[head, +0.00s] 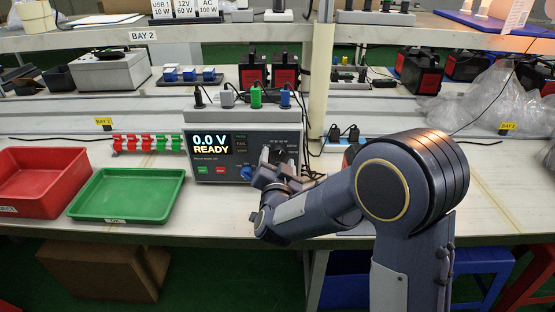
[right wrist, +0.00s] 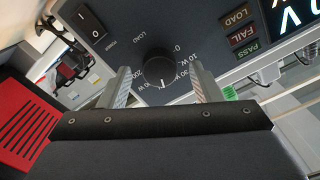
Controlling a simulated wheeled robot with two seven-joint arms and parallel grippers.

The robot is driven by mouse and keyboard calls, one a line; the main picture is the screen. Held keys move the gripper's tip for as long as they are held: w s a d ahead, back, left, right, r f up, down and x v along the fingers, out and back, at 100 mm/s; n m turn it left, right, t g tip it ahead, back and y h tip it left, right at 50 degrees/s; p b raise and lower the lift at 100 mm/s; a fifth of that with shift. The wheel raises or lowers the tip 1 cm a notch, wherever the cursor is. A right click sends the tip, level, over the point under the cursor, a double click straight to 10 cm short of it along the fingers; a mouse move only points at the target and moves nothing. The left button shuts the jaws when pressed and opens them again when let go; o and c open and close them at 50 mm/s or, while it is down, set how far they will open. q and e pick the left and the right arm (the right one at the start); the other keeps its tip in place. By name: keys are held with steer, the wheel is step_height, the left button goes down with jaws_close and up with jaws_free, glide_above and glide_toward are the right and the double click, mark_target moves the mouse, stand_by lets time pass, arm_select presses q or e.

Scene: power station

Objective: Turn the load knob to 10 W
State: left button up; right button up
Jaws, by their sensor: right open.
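The load knob (right wrist: 160,70) is round and black on the tester's dark panel in the right wrist view. Its white mark points toward the bottom of that picture, among the higher-watt labels; the exact setting is hard to read. The 10 W label (right wrist: 195,58) is right of the knob. My right gripper (right wrist: 159,72) is open, one finger on each side of the knob with gaps visible. In the head view the tester (head: 243,177) reads 0.0 V READY, and my right gripper (head: 272,172) is at its lower right front, hiding much of the knob. My left gripper is out of view.
A green tray (head: 126,194) and a red bin (head: 42,182) stand left of the tester. Red and green plugs (head: 132,142) sit behind the tray. Colored connectors (head: 255,97) stand on top of the tester. A power switch (right wrist: 90,22) is near the knob.

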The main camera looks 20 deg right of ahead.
steer(key=shift+w+d, duration=0.15)
steer(key=shift+w, duration=0.4)
steer(key=shift+c, duration=0.2)
steer(key=c, duration=0.9)
steer(key=shift+c, duration=0.2)
